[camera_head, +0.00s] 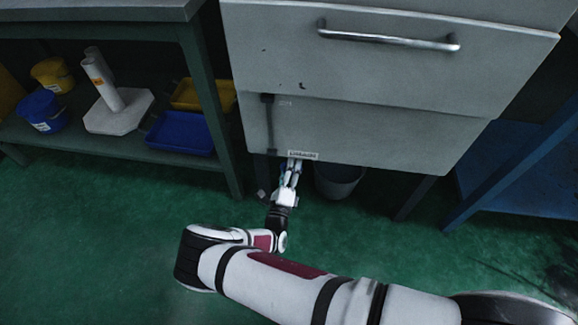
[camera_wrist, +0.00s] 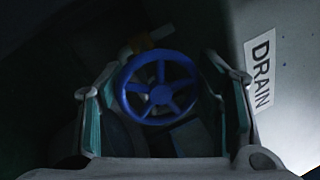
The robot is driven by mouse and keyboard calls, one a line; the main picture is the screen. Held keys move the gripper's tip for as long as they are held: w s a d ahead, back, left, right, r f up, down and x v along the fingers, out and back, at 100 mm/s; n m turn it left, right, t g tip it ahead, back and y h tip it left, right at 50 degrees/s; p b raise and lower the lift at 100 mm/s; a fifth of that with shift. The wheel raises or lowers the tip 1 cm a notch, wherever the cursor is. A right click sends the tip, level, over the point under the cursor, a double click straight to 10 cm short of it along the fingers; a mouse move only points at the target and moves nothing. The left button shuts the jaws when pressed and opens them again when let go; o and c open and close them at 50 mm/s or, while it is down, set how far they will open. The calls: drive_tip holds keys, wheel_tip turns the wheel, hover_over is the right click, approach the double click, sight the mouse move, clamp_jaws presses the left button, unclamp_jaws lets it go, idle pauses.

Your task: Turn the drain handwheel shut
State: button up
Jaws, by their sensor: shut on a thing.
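The drain handwheel (camera_wrist: 160,94) is a blue spoked wheel in the middle of the wrist view. A yellowish part (camera_wrist: 150,40) shows just behind it. My gripper (camera_wrist: 161,72) has one finger on the left and one on the right of the wheel and is shut on its rim. In the head view my gripper (camera_head: 291,167) reaches under the lower front edge of the grey cabinet (camera_head: 370,140). There the wheel is mostly hidden by the cabinet and the fingers. A white DRAIN label (camera_wrist: 261,73) is on the panel right of the wheel.
A grey bucket (camera_head: 338,182) stands under the cabinet, right of my gripper. A green bench (camera_head: 150,150) at left holds blue and yellow tubs and trays. A blue frame (camera_head: 520,180) stands at right. The green floor in front is clear apart from my arm.

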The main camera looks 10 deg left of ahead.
drive_tip(key=m+h+p, duration=0.1)
drive_tip(key=m, duration=0.3)
drive_tip(key=shift+d+m+g, duration=0.15)
drive_tip(key=shift+m+g, duration=0.15)
drive_tip(key=m+h+p, duration=0.1)
drive_tip(key=m, duration=0.3)
drive_tip(key=shift+r+g, duration=0.1)
drive_tip(key=shift+g, duration=0.2)
drive_tip(key=m+p, duration=0.3)
drive_tip(key=m, duration=0.2)
drive_tip(key=shift+g, duration=0.4)
drive_tip(key=shift+m, duration=0.6)
drive_tip(key=shift+p, duration=0.35)
drive_tip(key=o, duration=0.9)
drive_tip(key=shift+r, duration=0.1)
drive_tip(key=shift+s, duration=0.15)
